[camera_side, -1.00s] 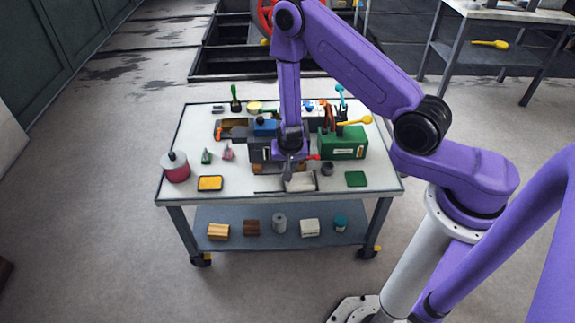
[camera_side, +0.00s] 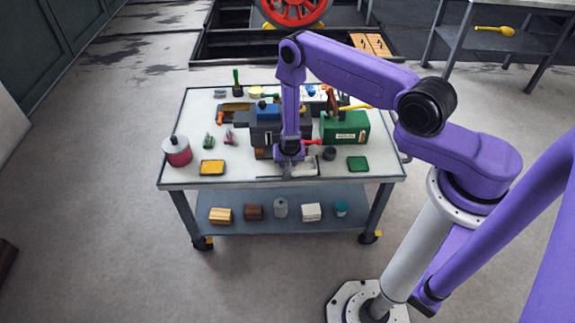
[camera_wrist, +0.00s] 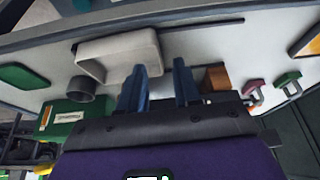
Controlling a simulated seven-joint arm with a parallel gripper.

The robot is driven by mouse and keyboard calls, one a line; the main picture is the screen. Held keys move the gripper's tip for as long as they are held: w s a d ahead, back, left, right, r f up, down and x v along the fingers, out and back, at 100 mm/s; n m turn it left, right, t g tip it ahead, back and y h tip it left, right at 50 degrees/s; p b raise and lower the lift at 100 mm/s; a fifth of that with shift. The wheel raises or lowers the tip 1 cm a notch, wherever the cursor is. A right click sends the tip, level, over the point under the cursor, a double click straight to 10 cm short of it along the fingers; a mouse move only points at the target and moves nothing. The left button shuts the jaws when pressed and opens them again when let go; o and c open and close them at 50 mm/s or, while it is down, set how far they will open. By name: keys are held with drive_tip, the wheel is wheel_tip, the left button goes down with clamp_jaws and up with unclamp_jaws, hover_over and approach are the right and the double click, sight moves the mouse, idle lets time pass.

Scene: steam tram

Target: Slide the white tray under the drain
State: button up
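The white tray (camera_side: 306,169) lies on the table near its front edge, partly hidden by my gripper in the side view. In the wrist view the white tray (camera_wrist: 90,66) is a shallow box just beyond and left of my fingers. My gripper (camera_wrist: 159,88) is open, its two blue-grey fingers apart with nothing visible between them. In the side view my gripper (camera_side: 289,158) is low over the table, in front of the dark machine (camera_side: 265,128) and at the tray's left. I cannot tell whether a finger touches the tray. The drain is not clearly visible.
Dark strips (camera_wrist: 202,24) lie beside the tray. A small dark cup (camera_side: 329,154), a green box (camera_side: 345,127) and a green pad (camera_side: 358,164) are to its right. A yellow tray (camera_side: 212,168) and a red-pink can (camera_side: 177,151) are at left. A red lever (camera_side: 312,142) is close to my gripper.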

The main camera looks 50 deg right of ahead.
sight(301, 167)
drive_tip(key=shift+x, duration=1.9)
clamp_jaws()
